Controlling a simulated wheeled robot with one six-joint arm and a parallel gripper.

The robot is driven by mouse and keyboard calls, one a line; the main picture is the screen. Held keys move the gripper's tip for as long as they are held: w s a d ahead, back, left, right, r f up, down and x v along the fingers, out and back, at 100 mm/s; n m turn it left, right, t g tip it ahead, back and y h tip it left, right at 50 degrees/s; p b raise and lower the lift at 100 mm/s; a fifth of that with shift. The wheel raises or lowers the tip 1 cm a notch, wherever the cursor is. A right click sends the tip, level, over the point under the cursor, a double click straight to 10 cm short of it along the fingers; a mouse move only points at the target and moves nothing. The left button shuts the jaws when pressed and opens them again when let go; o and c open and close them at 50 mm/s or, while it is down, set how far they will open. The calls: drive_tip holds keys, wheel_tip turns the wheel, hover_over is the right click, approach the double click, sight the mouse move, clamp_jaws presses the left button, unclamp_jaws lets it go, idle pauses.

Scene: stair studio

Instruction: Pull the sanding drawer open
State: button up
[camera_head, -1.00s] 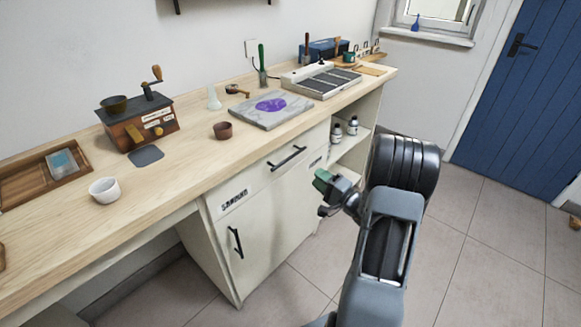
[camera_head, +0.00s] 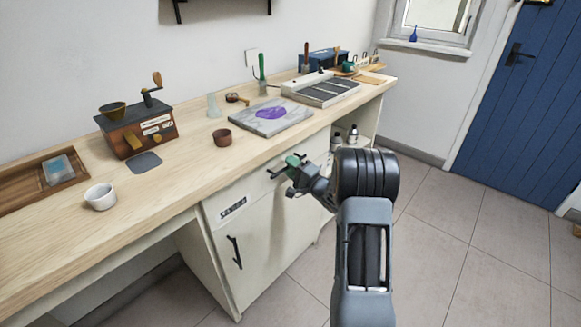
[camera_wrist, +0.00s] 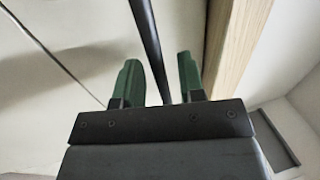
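The drawer (camera_head: 245,190) is at the top of the cream cabinet under the bench and looks shut. A lettered label (camera_head: 233,209) is on the front at its lower left. Its dark bar handle (camera_head: 276,173) is partly hidden by my gripper (camera_head: 294,162). In the wrist view, the handle (camera_wrist: 148,35) runs between the two green fingers of my gripper (camera_wrist: 158,64). The fingers are apart, with visible gaps beside the bar, so my gripper is open around the handle and not closed on it.
The wooden bench top (camera_head: 160,195) overhangs the drawer closely. A cabinet door with a vertical handle (camera_head: 234,252) is below. An open shelf with bottles (camera_head: 352,134) is to the right. The tiled floor (camera_head: 440,225) in front is clear.

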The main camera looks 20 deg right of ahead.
drive_tip(key=shift+w+a, duration=0.15)
drive_tip(key=shift+w, duration=0.1)
clamp_jaws()
idle(0.5)
